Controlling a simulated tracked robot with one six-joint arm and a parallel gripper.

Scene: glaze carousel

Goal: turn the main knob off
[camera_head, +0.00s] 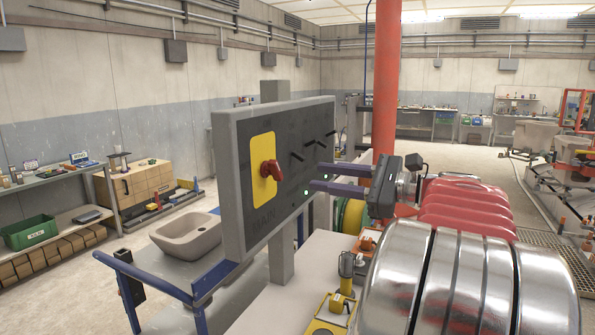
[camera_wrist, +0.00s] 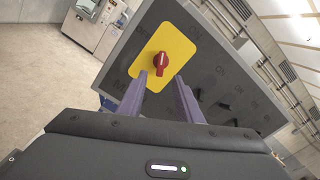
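The red main knob (camera_head: 270,169) sits on a yellow plate (camera_head: 263,150) on the grey control panel (camera_head: 236,200), above the label "MAIN". In the wrist view the knob (camera_wrist: 160,63) shows face-on with a pale line on its grip, nearly upright in that tilted picture. My gripper (camera_head: 316,177) is in front of the panel, to the right of the knob in the head view. Its two purple fingers are apart with nothing between them. In the wrist view the fingertips (camera_wrist: 161,76) point at the yellow plate, either side of the knob's lower end, and look short of it.
Several smaller black switches (camera_head: 297,156) stick out of the panel right of the main knob. A blue rail (camera_head: 202,290) and a grey basin (camera_head: 185,237) are at the left. A red pillar (camera_head: 386,80) rises behind my arm.

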